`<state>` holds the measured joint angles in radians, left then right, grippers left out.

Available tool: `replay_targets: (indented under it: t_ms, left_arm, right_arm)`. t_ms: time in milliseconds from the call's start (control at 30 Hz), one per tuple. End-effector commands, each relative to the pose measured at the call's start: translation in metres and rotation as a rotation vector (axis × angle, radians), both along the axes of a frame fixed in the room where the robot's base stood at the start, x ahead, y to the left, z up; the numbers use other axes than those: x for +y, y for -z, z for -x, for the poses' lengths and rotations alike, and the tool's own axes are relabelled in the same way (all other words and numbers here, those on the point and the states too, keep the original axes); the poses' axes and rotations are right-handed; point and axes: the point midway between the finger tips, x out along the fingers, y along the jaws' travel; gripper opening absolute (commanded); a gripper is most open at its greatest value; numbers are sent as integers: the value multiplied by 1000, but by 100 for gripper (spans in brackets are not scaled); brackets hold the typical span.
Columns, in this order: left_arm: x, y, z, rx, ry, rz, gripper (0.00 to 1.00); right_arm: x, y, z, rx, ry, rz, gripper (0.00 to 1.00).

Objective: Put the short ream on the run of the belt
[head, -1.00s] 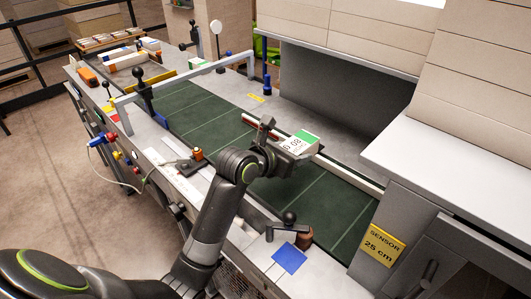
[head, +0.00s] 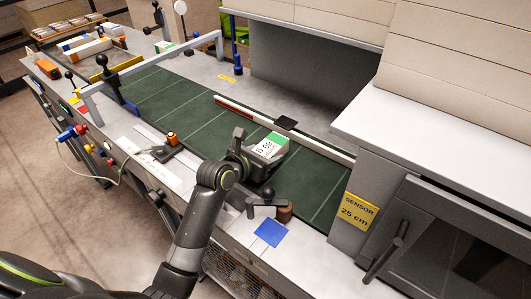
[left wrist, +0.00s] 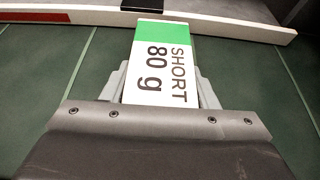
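The short ream (head: 269,147) is a white block with a green end, marked "SHORT 80 g" in the left wrist view (left wrist: 160,62). My left gripper (head: 255,154) is shut on it, with a finger along each side in the left wrist view (left wrist: 163,88). The ream is at the green belt (head: 190,127), on the near side of the white and red fence (head: 318,146). I cannot tell whether its underside touches the belt. My right gripper is not in view.
A dark plate (head: 286,122) sits at the fence beyond the ream. A grey portal frame (head: 150,66) spans the belt further left. A knobbed lever (head: 266,197) and a blue square (head: 271,233) are on the near edge. A yellow sensor sign (head: 357,210) marks the cabinet at right.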

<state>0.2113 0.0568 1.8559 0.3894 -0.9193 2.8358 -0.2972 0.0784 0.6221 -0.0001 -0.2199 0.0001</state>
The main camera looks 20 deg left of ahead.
Motion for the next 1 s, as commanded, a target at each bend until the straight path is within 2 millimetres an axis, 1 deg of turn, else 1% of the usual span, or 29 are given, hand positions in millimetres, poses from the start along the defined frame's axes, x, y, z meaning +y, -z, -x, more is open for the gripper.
replay_targets:
  t_ms: [33,133,167,467,567,667,1000]
  left_arm:
    - [0,0,0,1,0,0,60]
    - [0,0,0,1,0,0,74]
    - [0,0,0,1,0,0,74]
    - [0,-2,0,-1,0,-1,74]
    - [2,-4,5,-1,0,-2,74]
    - [6,-8,14,-3,0,-1,74]
    - [25,-30,65,-2,0,-4,74]
  right_arm:
    - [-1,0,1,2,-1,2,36]
    - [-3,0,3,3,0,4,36]
    - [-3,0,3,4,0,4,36]
    - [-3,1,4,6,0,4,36]
    - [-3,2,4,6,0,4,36]
    - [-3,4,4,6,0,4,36]
    - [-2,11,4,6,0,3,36]
